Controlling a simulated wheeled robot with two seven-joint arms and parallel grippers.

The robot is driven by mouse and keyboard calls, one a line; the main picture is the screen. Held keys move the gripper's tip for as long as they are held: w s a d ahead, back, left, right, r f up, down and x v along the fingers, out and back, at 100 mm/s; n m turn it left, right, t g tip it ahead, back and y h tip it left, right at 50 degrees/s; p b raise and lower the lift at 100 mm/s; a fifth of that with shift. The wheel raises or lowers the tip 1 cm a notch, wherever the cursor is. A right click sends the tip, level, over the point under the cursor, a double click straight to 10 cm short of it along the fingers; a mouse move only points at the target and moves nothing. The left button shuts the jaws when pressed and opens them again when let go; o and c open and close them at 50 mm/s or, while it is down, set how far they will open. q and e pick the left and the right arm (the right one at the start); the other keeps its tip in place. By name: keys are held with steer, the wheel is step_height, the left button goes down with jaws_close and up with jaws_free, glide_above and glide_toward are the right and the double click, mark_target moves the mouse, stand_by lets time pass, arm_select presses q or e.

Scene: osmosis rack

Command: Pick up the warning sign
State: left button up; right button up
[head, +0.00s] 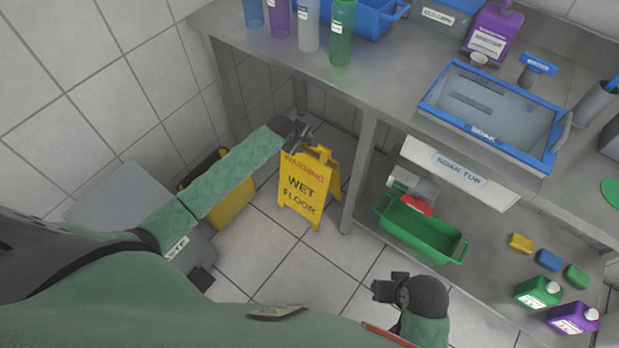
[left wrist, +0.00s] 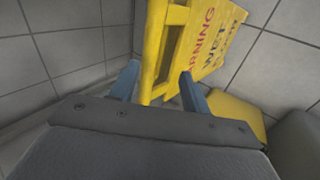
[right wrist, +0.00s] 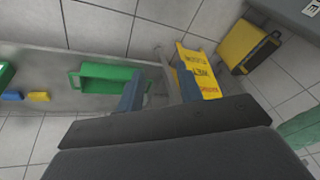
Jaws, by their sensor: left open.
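The yellow warning sign (head: 304,186) reads "WARNING WET FLOOR" and stands upright on the tiled floor beside the metal table's leg. My left gripper (head: 298,135) is at the sign's top edge. In the left wrist view the sign (left wrist: 205,45) shows close up, and its yellow top edge lies between the two open blue fingers (left wrist: 160,85). I cannot tell whether they touch it. My right gripper (head: 384,290) is empty, low in front of the table. In the right wrist view its fingers (right wrist: 160,88) are apart, with the sign (right wrist: 197,72) farther off.
The metal table (head: 375,95) carries bottles and a blue-rimmed soak tub (head: 490,110). Its lower shelf holds a green basket (head: 420,232), sponges and jugs. A yellow bucket (head: 232,205) and a grey bin (head: 130,200) stand left of the sign. Floor in front is clear.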

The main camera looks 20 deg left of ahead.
arm_select(q)
steer(key=shift+n, duration=0.3)
steer(key=w+f, duration=0.3)
steer(key=w+f+p, duration=0.1)
steer(key=w+f, duration=0.1)
steer(key=shift+w+d, duration=0.1)
steer(key=shift+d, duration=0.3)
steer(key=shift+w+f, duration=0.25)
steer(key=shift+f, duration=0.25)
arm_select(e)
steer(key=shift+s+d+r, duration=0.25)
steer(key=shift+d+r, duration=0.5)
steer(key=shift+d, duration=0.05)
arm_select(q)
steer(key=shift+c, duration=0.5)
arm_select(e)
steer(key=shift+a, duration=0.1)
arm_select(q)
jaws_close()
arm_select(e)
steer(key=shift+s+a, duration=0.2)
steer(key=shift+s+f, duration=0.1)
